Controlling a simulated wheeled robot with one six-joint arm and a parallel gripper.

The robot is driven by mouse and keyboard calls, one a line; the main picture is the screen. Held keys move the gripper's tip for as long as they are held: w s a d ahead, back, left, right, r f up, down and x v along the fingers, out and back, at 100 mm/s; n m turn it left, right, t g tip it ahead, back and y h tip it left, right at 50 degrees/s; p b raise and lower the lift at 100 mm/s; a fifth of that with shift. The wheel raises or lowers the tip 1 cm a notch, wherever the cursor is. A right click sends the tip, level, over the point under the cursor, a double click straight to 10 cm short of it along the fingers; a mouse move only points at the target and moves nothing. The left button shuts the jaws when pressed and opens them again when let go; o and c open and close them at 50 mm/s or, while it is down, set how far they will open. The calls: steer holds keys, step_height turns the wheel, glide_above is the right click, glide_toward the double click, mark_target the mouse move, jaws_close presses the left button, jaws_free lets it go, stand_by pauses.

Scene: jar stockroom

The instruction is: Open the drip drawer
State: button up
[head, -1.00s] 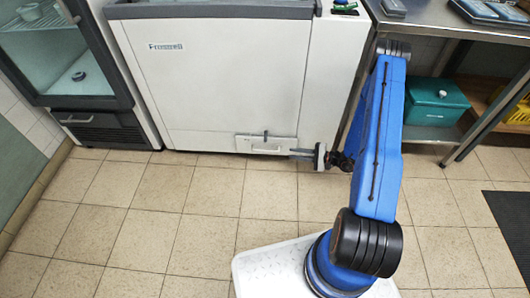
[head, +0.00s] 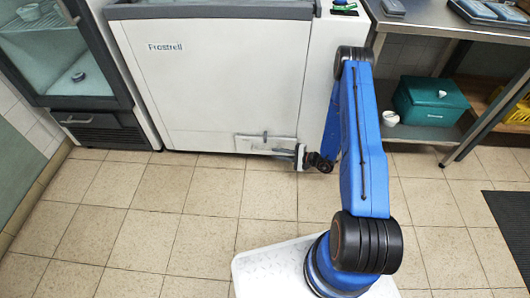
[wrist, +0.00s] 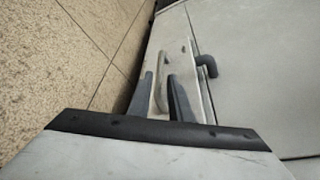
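The drip drawer (head: 250,143) is a small pale panel low on the front of the white chest freezer (head: 225,85), and it looks closed. In the wrist view the drawer panel (wrist: 186,42) carries a pale bar handle (wrist: 162,66). My gripper (head: 280,148) is at the drawer's right part, low over the floor. In the wrist view my gripper (wrist: 159,80) has its two dark fingers apart, one on each side of the handle. A gap shows beside the handle, so the fingers do not look closed on it. The handle's near end is partly hidden.
A dark bent peg (wrist: 207,66) sticks out beside the drawer panel. A glass-door fridge (head: 75,60) stands to the left. A steel table (head: 450,30) with a green box (head: 432,101) and a white cup (head: 390,118) below is at right. The tiled floor (head: 150,215) in front is clear.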

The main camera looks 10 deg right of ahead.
steer(key=x, duration=0.7)
steer(key=shift+w+a, duration=0.15)
steer(key=shift+c, duration=0.4)
jaws_close()
